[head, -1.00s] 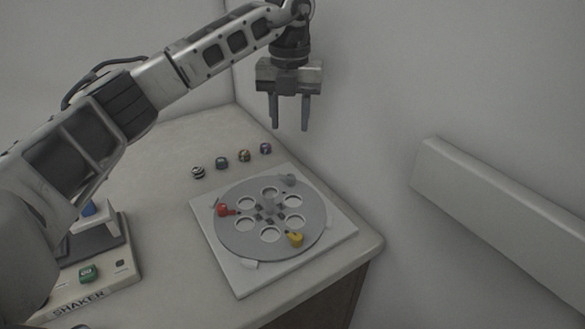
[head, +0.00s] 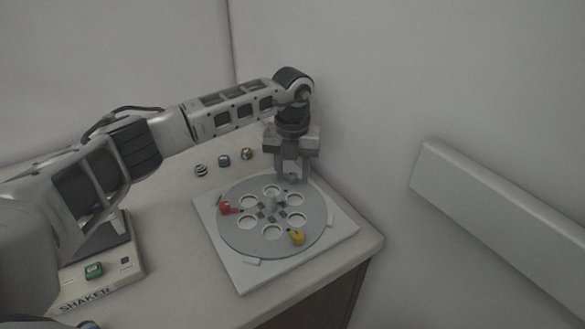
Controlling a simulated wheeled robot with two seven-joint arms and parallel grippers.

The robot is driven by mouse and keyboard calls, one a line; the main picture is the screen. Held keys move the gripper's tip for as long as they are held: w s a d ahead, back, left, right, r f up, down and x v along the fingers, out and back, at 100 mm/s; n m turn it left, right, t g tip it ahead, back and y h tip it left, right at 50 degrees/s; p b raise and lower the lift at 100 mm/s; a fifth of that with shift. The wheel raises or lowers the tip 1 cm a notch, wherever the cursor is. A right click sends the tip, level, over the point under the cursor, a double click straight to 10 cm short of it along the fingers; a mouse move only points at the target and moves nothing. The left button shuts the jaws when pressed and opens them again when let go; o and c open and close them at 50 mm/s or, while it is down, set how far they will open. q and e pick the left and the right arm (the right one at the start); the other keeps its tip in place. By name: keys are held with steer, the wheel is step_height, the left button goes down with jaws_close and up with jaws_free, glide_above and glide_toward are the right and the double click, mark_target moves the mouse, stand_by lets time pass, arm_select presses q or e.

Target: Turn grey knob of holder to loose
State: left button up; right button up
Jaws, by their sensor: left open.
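The holder is a round grey disc (head: 238,236) with several round holes, lying on a square white plate (head: 247,281). A red knob (head: 226,208) sits at its left and a yellow knob (head: 297,238) at its front right. The grey knob at the disc's back right is hidden now by my left gripper. My left gripper (head: 293,180) points down over that spot, its fingers apart at the back edge of the disc. I cannot tell whether the fingers touch the knob. My right gripper is not in view.
Several small round pieces stand behind the holder, among them a striped one (head: 201,170) and a blue one (head: 224,160). A shaker (head: 95,283) stands at the front left. The table edge and wall lie close on the right.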

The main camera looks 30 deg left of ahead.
mark_target(292, 175)
arm_select(q)
jaws_close()
steer(key=shift+r+n+p, duration=0.1)
steer(key=shift+n+p, duration=0.35)
steer(key=shift+n, duration=1.05)
steer(key=shift+c, duration=0.3)
jaws_free()
steer(key=shift+o, duration=0.3)
step_height(292, 175, up, 16)
steer(key=b, duration=0.1)
